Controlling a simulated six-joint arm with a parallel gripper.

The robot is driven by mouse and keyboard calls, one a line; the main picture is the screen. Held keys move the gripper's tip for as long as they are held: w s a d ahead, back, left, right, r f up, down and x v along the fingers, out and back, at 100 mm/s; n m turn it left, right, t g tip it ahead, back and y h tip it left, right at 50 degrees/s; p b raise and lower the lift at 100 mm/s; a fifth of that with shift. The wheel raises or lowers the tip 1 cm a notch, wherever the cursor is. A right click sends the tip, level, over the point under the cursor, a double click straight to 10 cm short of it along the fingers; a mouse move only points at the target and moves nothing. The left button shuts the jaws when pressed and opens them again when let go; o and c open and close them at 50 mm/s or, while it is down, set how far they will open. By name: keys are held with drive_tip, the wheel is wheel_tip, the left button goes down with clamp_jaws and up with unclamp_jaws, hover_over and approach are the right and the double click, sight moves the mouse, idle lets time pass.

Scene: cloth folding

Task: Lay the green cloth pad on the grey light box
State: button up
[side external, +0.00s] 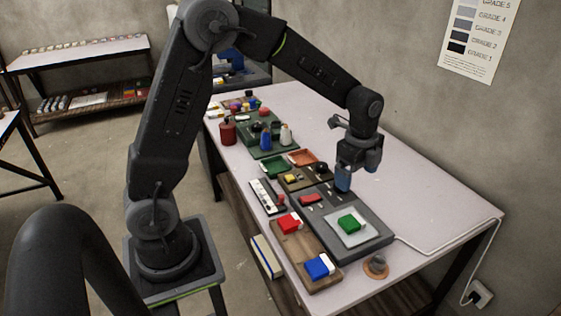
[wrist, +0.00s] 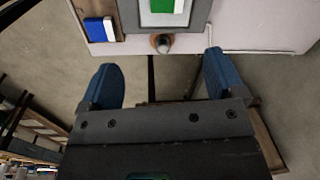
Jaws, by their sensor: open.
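The green cloth pad (side external: 351,223) lies on the pale panel (side external: 338,239) of the grey light box (side external: 372,247), near the box's front end. Its green also shows at the top edge of the wrist view (wrist: 165,5), over the light panel (wrist: 160,20). My gripper (side external: 343,181) hangs above the back end of the light box, behind the pad and apart from it. In the wrist view its two blue fingers (wrist: 160,88) are spread wide with nothing between them. The gripper is open and empty.
A wooden tray (side external: 299,249) left of the light box holds red and blue pads with white parts. A small round knob-like item (side external: 376,264) stands by the front edge. Trays, bottles and a red can (side external: 227,133) stand farther back. The table's right side is clear except for a white cable (side external: 440,252).

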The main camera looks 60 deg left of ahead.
drive_tip(key=s+d+r+n+t, duration=0.1)
drive_tip(key=s+r+n+t, duration=0.1)
drive_tip(key=s+r+n, duration=0.7)
drive_tip(key=s+d+r+n+t, duration=0.1)
drive_tip(key=s+n, duration=0.5)
drive_tip(key=s, duration=0.8)
drive_tip(key=shift+r+n+t, duration=0.3)
drive_tip(key=shift+r+t, duration=0.6)
drive_tip(key=shift+r, duration=0.05)
